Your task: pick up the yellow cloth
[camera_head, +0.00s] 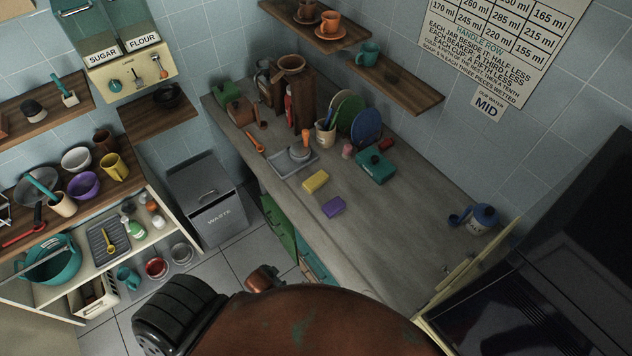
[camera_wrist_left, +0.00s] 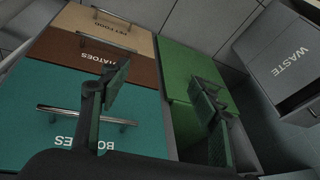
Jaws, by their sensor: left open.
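A small yellow block-like piece (camera_head: 316,181), which looks like the folded yellow cloth or a sponge, lies flat on the grey counter (camera_head: 375,230). A similar purple piece (camera_head: 333,206) lies just in front of it, apart from it. My left gripper (camera_wrist_left: 162,88) is open and empty in the left wrist view, facing drawer fronts and a green cabinet (camera_wrist_left: 190,75). The yellow piece is not in that view. I cannot make out the left gripper's fingers in the head view, where my own body covers the bottom. My right gripper is not in view.
Behind the yellow piece are a grey tray (camera_head: 294,163), a utensil cup (camera_head: 325,132) and a teal box (camera_head: 375,167). A blue-lidded jar (camera_head: 482,219) stands at the right. The counter's middle is clear. A waste bin (camera_head: 207,198) stands left of the counter.

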